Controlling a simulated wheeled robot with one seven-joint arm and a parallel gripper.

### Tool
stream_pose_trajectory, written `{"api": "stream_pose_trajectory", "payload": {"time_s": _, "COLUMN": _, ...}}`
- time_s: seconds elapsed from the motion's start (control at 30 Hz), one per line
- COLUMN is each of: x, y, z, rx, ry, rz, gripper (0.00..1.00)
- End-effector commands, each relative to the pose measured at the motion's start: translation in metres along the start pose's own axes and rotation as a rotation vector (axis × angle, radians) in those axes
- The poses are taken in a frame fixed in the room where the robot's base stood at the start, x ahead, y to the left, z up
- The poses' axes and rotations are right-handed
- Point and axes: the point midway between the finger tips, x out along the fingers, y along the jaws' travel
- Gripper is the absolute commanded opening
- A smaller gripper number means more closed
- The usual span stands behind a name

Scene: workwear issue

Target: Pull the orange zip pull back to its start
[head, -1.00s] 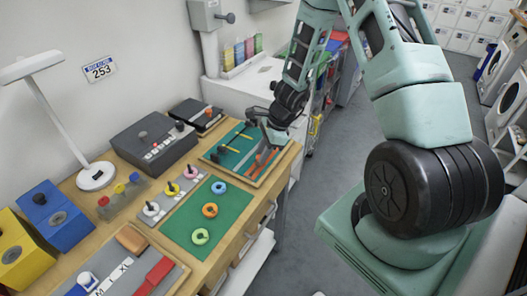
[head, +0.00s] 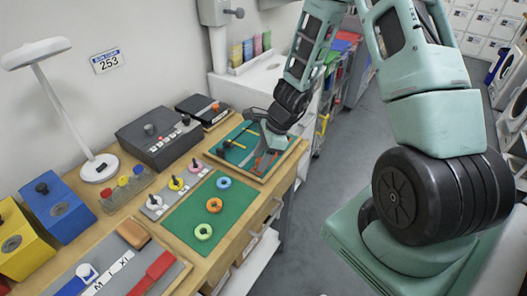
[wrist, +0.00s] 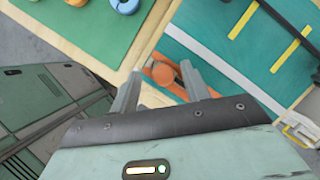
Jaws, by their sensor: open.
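The orange zip pull (wrist: 163,74) shows as a round orange knob in the wrist view, on an orange strip at the near end of a teal board (wrist: 215,62). My gripper (wrist: 161,67) is open, with one finger on each side of the knob. I cannot tell whether either finger touches it. In the head view the teal board (head: 232,163) lies in a wooden tray at the table's far right end. My gripper (head: 259,147) reaches down over it there and hides most of the orange parts.
Beside the board lies a green mat (head: 184,222) with several coloured rings. A grey box with a knob (head: 155,139) and a dark case (head: 203,107) stand behind.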

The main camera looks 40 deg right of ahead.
Motion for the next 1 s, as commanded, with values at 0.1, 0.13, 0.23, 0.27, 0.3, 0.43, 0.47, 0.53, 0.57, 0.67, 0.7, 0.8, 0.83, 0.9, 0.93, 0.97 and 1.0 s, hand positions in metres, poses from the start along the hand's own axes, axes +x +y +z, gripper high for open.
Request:
{"api": "stream_pose_trajectory", "payload": {"time_s": 0.1, "x": -0.008, "y": -0.001, "z": 0.001, "rx": -0.002, "ry": 0.001, "rz": -0.004, "gripper": 0.47}}
{"api": "stream_pose_trajectory", "payload": {"time_s": 0.13, "x": -0.012, "y": -0.001, "z": 0.001, "rx": -0.002, "ry": 0.002, "rz": -0.004, "gripper": 0.47}}
{"api": "stream_pose_trajectory", "payload": {"time_s": 0.23, "x": -0.029, "y": -0.001, "z": 0.001, "rx": -0.004, "ry": 0.002, "rz": -0.006, "gripper": 0.47}}
{"api": "stream_pose_trajectory", "payload": {"time_s": 0.27, "x": -0.035, "y": -0.001, "z": 0.001, "rx": -0.003, "ry": 0.002, "rz": -0.005, "gripper": 0.47}}
{"api": "stream_pose_trajectory", "payload": {"time_s": 0.3, "x": -0.044, "y": -0.002, "z": 0.001, "rx": -0.004, "ry": 0.002, "rz": -0.006, "gripper": 0.47}}
{"api": "stream_pose_trajectory", "payload": {"time_s": 0.43, "x": -0.075, "y": -0.001, "z": 0.001, "rx": -0.004, "ry": 0.001, "rz": -0.006, "gripper": 0.47}}
{"api": "stream_pose_trajectory", "payload": {"time_s": 0.47, "x": -0.082, "y": -0.002, "z": 0.001, "rx": -0.003, "ry": 0.002, "rz": -0.007, "gripper": 0.47}}
{"api": "stream_pose_trajectory", "payload": {"time_s": 0.53, "x": -0.099, "y": -0.001, "z": 0.002, "rx": -0.003, "ry": 0.001, "rz": -0.006, "gripper": 0.47}}
{"api": "stream_pose_trajectory", "payload": {"time_s": 0.57, "x": -0.105, "y": -0.002, "z": 0.002, "rx": -0.004, "ry": 0.001, "rz": -0.006, "gripper": 0.47}}
{"api": "stream_pose_trajectory", "payload": {"time_s": 0.67, "x": -0.127, "y": -0.001, "z": 0.001, "rx": -0.003, "ry": 0.000, "rz": -0.005, "gripper": 0.47}}
{"api": "stream_pose_trajectory", "payload": {"time_s": 0.7, "x": -0.135, "y": -0.001, "z": 0.001, "rx": -0.003, "ry": 0.000, "rz": -0.005, "gripper": 0.47}}
{"api": "stream_pose_trajectory", "payload": {"time_s": 0.8, "x": -0.152, "y": 0.000, "z": 0.001, "rx": -0.002, "ry": 0.000, "rz": -0.003, "gripper": 0.47}}
{"api": "stream_pose_trajectory", "payload": {"time_s": 0.83, "x": -0.156, "y": -0.001, "z": 0.001, "rx": -0.002, "ry": 0.000, "rz": -0.003, "gripper": 0.47}}
{"api": "stream_pose_trajectory", "payload": {"time_s": 0.9, "x": -0.164, "y": 0.000, "z": 0.001, "rx": -0.001, "ry": -0.001, "rz": -0.002, "gripper": 0.47}}
{"api": "stream_pose_trajectory", "payload": {"time_s": 0.93, "x": -0.166, "y": 0.000, "z": 0.001, "rx": -0.001, "ry": -0.001, "rz": -0.001, "gripper": 0.47}}
{"api": "stream_pose_trajectory", "payload": {"time_s": 0.97, "x": -0.168, "y": 0.000, "z": 0.001, "rx": -0.002, "ry": -0.001, "rz": 0.000, "gripper": 0.47}}
{"api": "stream_pose_trajectory", "payload": {"time_s": 1.0, "x": -0.170, "y": 0.000, "z": 0.001, "rx": -0.002, "ry": -0.001, "rz": 0.001, "gripper": 0.47}}
